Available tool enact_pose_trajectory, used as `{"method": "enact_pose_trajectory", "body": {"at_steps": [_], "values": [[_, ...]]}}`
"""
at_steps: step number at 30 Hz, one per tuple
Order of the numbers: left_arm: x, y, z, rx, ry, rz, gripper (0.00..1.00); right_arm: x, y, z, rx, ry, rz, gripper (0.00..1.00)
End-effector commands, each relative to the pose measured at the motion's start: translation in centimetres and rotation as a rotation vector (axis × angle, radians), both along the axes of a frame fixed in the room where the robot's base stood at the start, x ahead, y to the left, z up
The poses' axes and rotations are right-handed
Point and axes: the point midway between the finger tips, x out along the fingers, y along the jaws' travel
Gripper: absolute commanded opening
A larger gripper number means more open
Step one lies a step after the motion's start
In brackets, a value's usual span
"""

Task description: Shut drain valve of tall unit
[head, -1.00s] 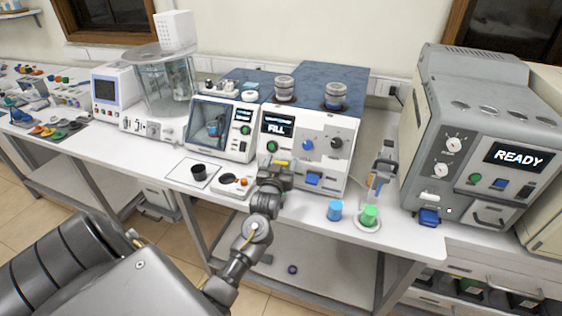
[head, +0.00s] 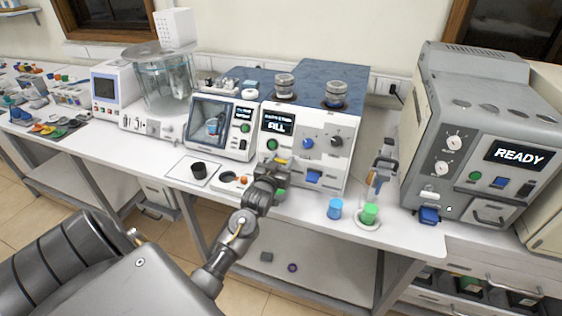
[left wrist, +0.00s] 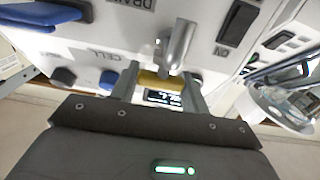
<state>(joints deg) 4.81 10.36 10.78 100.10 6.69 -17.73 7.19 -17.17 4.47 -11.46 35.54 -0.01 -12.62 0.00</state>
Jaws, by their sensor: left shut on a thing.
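The tall unit (head: 306,130) is a white box with a dark blue top and a lit display reading FILL. A yellow handle (head: 281,160) sits low on its front at the left; a blue handle (head: 314,176) is further right. My left gripper (head: 272,168) is at the yellow handle. In the left wrist view, the gripper (left wrist: 160,86) is shut on the yellow handle (left wrist: 160,80), with a finger on each side. A metal spout (left wrist: 179,44) is close by, and the blue handle (left wrist: 40,13) is at upper left. My right gripper is not in view.
A black cup (head: 198,169) is on a mat to the left. A shorter unit (head: 222,127) adjoins the tall unit. A large grey machine (head: 480,140) reads READY.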

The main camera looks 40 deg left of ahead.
Motion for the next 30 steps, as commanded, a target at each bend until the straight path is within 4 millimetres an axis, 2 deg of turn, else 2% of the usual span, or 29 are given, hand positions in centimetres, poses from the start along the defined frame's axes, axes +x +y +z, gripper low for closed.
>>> {"method": "enact_pose_trajectory", "body": {"at_steps": [5, 6, 10, 21, 25, 30], "values": [[0.0, 0.1, 0.0, -0.001, 0.000, 0.003, 0.23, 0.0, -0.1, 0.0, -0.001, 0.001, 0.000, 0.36], [0.0, 0.1, 0.0, -0.001, 0.000, 0.003, 0.49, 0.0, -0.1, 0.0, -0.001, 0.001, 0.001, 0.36], [0.0, 0.1, 0.0, -0.001, 0.000, 0.003, 0.66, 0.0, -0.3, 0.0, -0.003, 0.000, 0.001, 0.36], [-0.5, -0.1, -0.2, -0.001, 0.001, 0.003, 0.67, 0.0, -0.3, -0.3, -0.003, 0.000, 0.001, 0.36], [-2.3, -0.7, -0.4, -0.001, 0.000, 0.002, 0.67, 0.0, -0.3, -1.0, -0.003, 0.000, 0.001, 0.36], [-5.7, -1.8, -0.4, -0.001, 0.001, 0.002, 0.67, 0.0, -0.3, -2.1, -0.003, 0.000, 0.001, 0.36]]}}
